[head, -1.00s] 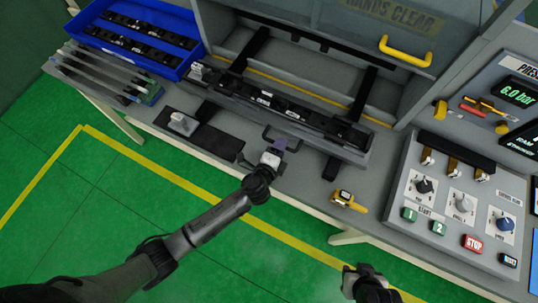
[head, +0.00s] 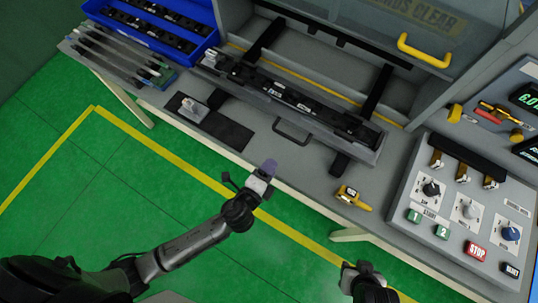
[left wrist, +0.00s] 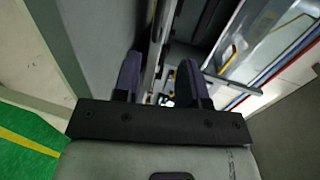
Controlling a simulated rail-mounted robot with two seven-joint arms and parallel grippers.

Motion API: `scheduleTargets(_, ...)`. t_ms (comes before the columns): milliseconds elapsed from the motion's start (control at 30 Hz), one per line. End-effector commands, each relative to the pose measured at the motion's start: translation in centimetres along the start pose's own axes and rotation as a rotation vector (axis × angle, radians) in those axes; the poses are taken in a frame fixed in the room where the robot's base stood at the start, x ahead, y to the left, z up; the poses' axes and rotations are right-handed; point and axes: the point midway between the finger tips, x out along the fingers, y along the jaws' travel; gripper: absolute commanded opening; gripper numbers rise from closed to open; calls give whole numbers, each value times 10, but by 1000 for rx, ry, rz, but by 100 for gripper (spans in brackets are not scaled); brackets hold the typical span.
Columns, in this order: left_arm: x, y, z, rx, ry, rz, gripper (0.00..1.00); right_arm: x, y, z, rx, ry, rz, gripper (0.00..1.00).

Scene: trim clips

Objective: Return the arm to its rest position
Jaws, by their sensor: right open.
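My left arm (head: 195,243) reaches in from the lower left of the head view. My left gripper (head: 268,168) is just off the bench's front edge, below the black handle (head: 291,132) and apart from it. In the left wrist view its two purplish fingers (left wrist: 156,80) stand apart with no held part visible between them. My right gripper (head: 358,270) is low in the head view, over the green floor, open and empty.
A grey bench (head: 225,152) carries a long fixture with a black trim part (head: 290,95), a blue bin (head: 160,47), a yellow hand tool (head: 352,198) and a button panel (head: 455,215). The green floor (head: 95,215) in front is clear.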

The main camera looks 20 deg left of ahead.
Motion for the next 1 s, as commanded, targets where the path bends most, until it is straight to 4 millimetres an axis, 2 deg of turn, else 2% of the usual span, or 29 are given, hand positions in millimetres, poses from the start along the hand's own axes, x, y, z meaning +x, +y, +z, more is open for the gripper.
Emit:
scheduleTargets(533,0,0,0,-16,0,0,39,0,2,0,-7,-1,6,43)
scheduleTargets(633,0,5,9,-83,-56,28,39,0,2,0,-6,-1,5,43)
scheduleTargets(733,-4,20,26,-227,-176,116,39,0,1,0,-4,0,3,43)
scheduleTargets(833,-16,29,41,-459,-322,236,39,0,1,0,-2,0,2,43)
scheduleTargets(1000,-42,20,67,-855,-548,426,39,0,0,0,1,0,0,43)
